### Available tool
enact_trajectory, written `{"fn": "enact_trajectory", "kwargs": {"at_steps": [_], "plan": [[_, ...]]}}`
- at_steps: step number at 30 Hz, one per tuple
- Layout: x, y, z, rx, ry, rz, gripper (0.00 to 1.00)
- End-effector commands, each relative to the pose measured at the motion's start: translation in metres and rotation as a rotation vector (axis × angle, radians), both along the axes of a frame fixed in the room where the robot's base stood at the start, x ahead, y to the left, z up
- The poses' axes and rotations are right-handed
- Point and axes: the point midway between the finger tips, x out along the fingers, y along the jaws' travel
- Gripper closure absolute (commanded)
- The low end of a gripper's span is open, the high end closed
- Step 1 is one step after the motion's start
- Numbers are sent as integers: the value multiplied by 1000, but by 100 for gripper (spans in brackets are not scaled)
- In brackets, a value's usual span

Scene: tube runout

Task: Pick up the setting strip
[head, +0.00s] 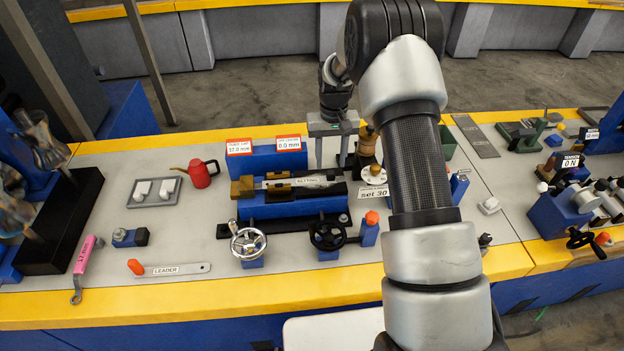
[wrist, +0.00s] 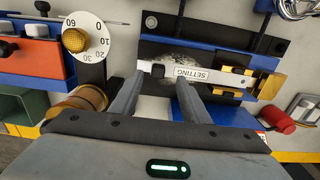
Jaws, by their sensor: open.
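The setting strip, a pale flat bar labelled SETTING (head: 312,182), lies across the top of the blue slide fixture (head: 290,209) at the middle of the bench. In the wrist view the setting strip (wrist: 215,76) runs across just beyond my fingers, its lettering upside down, with a dark spot near its left end. My gripper (head: 332,163) points down behind the strip's right end. In the wrist view my gripper (wrist: 161,84) is open, its two fingertips apart near the strip's left part. Nothing is held. Whether a fingertip touches the strip I cannot tell.
A dial (wrist: 87,36) with a brass knob stands beside my gripper. Two handwheels (head: 249,243) are in front of the fixture. A red oil can (head: 200,173) and a LEADER strip (head: 175,269) lie left. The bench between them is mostly clear.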

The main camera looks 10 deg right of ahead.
Motion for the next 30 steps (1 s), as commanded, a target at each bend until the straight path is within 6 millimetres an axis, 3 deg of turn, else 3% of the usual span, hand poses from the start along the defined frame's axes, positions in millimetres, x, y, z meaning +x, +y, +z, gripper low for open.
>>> {"fn": "enact_trajectory", "kwargs": {"at_steps": [6, 14, 22, 30], "plan": [[1, -4, -34, 0, 3, 0, 58], [2, -3, -38, 0, 0, 0, 58], [2, -3, -38, 0, 0, 0, 100], [2, -3, -36, 0, -1, 0, 100]]}}
